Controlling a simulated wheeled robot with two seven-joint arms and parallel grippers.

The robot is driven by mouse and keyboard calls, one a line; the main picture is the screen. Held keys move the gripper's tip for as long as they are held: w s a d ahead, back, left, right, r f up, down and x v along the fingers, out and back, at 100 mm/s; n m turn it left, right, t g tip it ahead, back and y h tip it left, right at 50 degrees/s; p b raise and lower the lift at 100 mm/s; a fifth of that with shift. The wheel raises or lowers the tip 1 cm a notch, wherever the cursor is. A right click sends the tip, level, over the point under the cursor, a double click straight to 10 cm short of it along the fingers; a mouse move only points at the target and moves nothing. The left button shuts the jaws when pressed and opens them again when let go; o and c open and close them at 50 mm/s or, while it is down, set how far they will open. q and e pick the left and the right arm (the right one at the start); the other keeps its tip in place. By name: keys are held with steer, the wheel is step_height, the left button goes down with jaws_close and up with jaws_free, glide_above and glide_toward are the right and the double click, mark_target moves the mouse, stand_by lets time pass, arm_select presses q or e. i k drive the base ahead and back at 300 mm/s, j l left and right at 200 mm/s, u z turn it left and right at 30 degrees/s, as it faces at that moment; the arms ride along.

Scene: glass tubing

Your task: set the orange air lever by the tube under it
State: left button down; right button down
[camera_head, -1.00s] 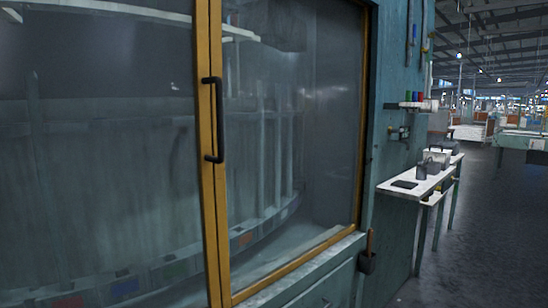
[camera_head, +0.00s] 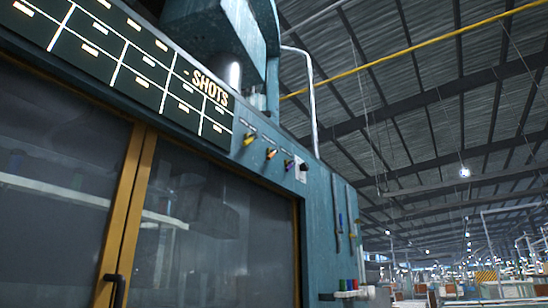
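A small orange-tipped lever (camera_head: 271,153) is on the upper teal panel of the machine, right of the dark board. A yellow-tipped lever (camera_head: 249,139) is to its upper left and a blue-purple one (camera_head: 288,165) to its lower right. They are small, and I cannot make out their exact settings. I cannot make out a tube under the orange lever. Neither of my grippers is in view.
A dark board with a grid and the word SHOTS (camera_head: 140,58) runs along the machine's top. Below are glass doors with a yellow frame (camera_head: 127,215) and black handle (camera_head: 112,290). A white plate with a black knob (camera_head: 303,168) is right of the levers. Open hall lies right.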

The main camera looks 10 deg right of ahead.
mark_target(276, 150)
steer(key=i+l+u, duration=0.1)
steer(key=i+l, duration=0.3)
steer(key=i+l+u, duration=0.1)
steer(key=i+l, duration=0.25)
steer(key=l, duration=0.25)
